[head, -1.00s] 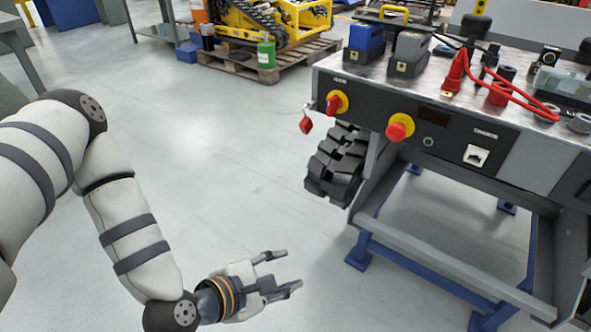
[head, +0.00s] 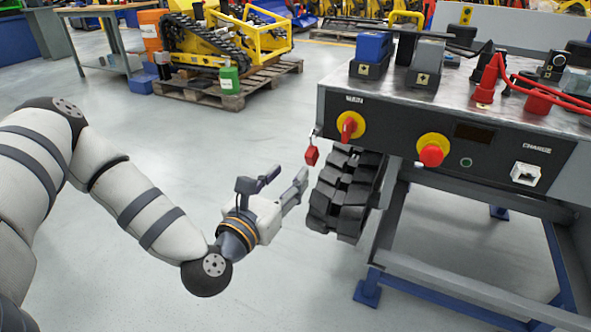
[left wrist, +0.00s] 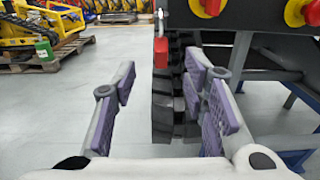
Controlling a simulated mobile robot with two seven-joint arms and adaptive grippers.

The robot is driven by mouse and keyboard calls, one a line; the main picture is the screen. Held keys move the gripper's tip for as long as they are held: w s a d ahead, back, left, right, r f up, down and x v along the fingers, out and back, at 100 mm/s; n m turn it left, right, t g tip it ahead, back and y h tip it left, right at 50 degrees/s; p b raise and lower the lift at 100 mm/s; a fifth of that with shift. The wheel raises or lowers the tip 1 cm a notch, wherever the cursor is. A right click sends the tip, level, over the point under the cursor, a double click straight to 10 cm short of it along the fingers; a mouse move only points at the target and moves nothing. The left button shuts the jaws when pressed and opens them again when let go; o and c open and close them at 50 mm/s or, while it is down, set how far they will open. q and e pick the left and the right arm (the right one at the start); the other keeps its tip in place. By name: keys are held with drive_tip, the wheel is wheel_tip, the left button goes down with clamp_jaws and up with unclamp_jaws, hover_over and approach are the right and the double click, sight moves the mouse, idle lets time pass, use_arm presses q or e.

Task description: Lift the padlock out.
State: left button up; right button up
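The red padlock (head: 311,155) hangs at the left corner of the carrier's front panel, beside the red rotary MAIN switch (head: 349,126) on its yellow plate. In the left wrist view the padlock (left wrist: 161,52) hangs from a pale shackle or link near the top centre, beyond the fingers; how it is fastened is too small to tell. My left gripper (head: 287,181) is open and empty, below and to the left of the padlock, fingers pointing towards the carrier. Its purple-padded fingers (left wrist: 163,80) stand on both sides of the padlock's line in the wrist view, apart from it. My right gripper is not in view.
A black rubber track (head: 343,195) is just right of my left fingertips, under the panel. A red emergency button (head: 431,152) sits farther right. Tools and red cables lie on the carrier top (head: 455,98). A pallet (head: 228,90) with a yellow machine stands behind.

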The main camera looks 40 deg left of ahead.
sight(310, 152)
use_arm(q)
drive_tip(key=b+x, duration=0.1)
drive_tip(key=x, duration=1)
drive_tip(key=shift+d, duration=0.1)
clamp_jaws()
